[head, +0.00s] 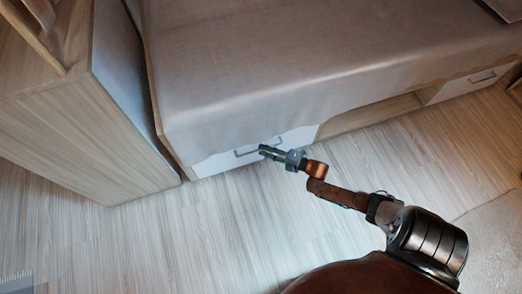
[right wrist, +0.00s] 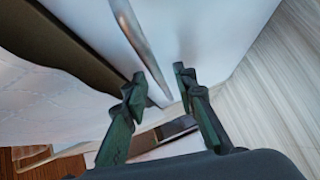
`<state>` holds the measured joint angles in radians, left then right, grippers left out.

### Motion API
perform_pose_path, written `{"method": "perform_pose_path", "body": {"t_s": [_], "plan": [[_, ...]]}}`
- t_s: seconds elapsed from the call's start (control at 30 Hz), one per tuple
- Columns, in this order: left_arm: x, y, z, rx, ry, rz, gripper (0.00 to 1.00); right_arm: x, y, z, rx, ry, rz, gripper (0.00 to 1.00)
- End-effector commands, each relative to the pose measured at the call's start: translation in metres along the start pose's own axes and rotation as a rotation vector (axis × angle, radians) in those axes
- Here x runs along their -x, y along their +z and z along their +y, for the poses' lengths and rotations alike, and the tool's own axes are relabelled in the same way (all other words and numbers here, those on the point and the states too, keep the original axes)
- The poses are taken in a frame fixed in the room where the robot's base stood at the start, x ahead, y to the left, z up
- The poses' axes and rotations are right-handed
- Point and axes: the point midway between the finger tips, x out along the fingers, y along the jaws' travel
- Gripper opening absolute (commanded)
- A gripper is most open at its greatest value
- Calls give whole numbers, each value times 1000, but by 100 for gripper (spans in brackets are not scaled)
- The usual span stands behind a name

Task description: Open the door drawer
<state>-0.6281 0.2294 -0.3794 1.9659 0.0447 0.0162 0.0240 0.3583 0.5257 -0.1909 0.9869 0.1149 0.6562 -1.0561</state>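The near drawer (head: 215,164) has a white front low in the side of the bed, under the hanging cover. Its metal bar handle (head: 245,152) shows beside my right gripper (head: 264,152), which partly hides the drawer front. In the right wrist view the handle (right wrist: 139,38) runs down toward the gap between the fingertips of my right gripper (right wrist: 160,82). The fingers are apart, one on each side of the handle's lower end. I cannot tell whether they touch it. My left gripper is not in view.
The bed (head: 240,70) fills the upper middle. A second white drawer (head: 465,84) with a handle is at the right, past an open wooden recess (head: 370,115). A wooden cabinet (head: 80,130) stands at the left. The wooden floor (head: 190,235) in front is clear.

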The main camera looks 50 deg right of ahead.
Motion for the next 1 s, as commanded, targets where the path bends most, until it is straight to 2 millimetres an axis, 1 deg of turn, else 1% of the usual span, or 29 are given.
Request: {"method": "perform_pose_path", "body": {"t_s": [0.1, 0.37, 0.73, 1.0], "plan": [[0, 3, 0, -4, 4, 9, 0, -5, 0, -1, 0, -1, 0, 26], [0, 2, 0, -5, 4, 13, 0, -5, 0, 0, 0, 0, 0, 25], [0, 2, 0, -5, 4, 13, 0, -5, 0, 0, 0, -1, 0, 0], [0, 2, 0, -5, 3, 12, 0, -5, 0, 0, 0, -1, 0, 0]]}}
